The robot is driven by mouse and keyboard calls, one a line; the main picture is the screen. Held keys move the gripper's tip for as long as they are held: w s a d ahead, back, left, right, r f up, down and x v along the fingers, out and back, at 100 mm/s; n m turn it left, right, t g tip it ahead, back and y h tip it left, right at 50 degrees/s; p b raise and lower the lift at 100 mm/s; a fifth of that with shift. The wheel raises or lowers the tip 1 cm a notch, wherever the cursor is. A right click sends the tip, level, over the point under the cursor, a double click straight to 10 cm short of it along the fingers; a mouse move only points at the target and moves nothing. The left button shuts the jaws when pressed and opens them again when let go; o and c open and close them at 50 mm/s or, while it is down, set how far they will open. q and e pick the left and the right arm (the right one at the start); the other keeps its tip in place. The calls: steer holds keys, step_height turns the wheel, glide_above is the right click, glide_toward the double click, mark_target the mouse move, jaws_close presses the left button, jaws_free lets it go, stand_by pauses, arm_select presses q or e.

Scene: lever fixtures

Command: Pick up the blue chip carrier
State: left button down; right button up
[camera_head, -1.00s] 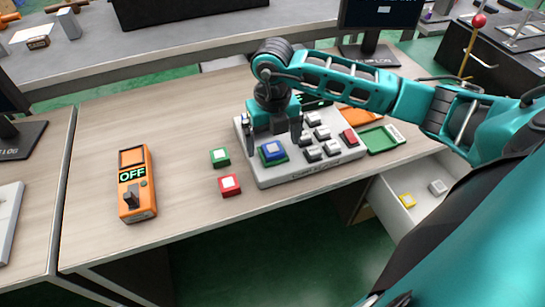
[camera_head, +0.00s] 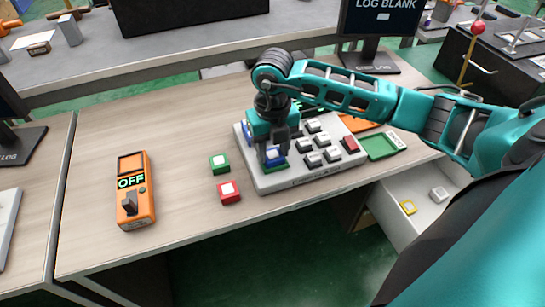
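My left gripper is not in view.
A green carrier (camera_head: 219,164) and a red carrier (camera_head: 229,192) lie left of the block. An orange device reading OFF (camera_head: 134,190) lies farther left. Several grey pieces and a red one (camera_head: 350,145) stand on the block. A green tray (camera_head: 378,147) is to its right.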

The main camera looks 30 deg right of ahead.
mark_target(273, 154)
steer(key=c, duration=0.3)
steer(key=shift+r+p, duration=2.3)
steer(key=shift+r, duration=0.7)
